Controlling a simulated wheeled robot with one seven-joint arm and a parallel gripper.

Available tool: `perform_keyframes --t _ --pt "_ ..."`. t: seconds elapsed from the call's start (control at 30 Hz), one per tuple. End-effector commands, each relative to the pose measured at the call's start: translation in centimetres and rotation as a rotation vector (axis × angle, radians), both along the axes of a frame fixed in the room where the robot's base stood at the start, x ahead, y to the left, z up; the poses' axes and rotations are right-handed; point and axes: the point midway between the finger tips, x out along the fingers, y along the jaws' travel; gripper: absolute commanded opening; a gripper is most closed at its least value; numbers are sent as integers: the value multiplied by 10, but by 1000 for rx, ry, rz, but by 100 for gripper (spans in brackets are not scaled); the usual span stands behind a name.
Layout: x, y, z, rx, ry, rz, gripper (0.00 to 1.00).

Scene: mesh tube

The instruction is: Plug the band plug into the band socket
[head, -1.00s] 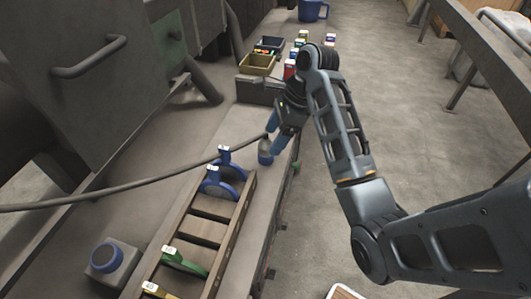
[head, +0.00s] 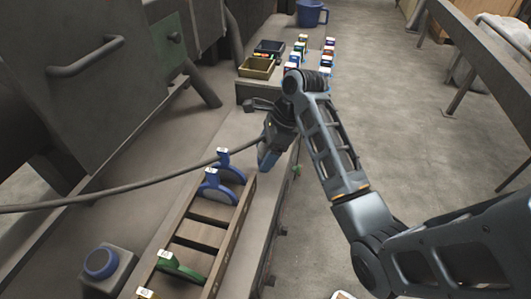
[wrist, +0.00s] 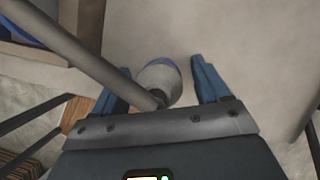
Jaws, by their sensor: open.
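The band plug (wrist: 158,80) is a grey rounded body with a blue rim, joined to a thick dark cable (head: 110,188). In the wrist view it stands between the two blue fingers of my gripper (wrist: 161,68), with a visible gap to the right finger; the cable crosses the left finger. In the head view my gripper (head: 266,156) is low at the bench and hides most of the plug. My gripper is open. The likely band socket is a blue round fitting (head: 101,263) on a grey box at the lower left of the head view.
A wooden rack (head: 225,240) with blue and green labelled pieces stands between the grey box and my gripper. Small bins (head: 257,67), several coloured labelled blocks and a blue mug (head: 311,13) are farther back. A large dark machine (head: 75,75) bounds the left.

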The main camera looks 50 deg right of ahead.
Motion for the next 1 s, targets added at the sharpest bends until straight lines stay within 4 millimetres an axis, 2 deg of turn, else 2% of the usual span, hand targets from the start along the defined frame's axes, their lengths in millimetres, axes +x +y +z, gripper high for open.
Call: perform_keyframes --t 0.27,0.8,1.0 --pt "0 0 0 0 0 0 74" --pt "0 0 0 0 0 0 23" --pt "0 0 1 0 0 1 23"
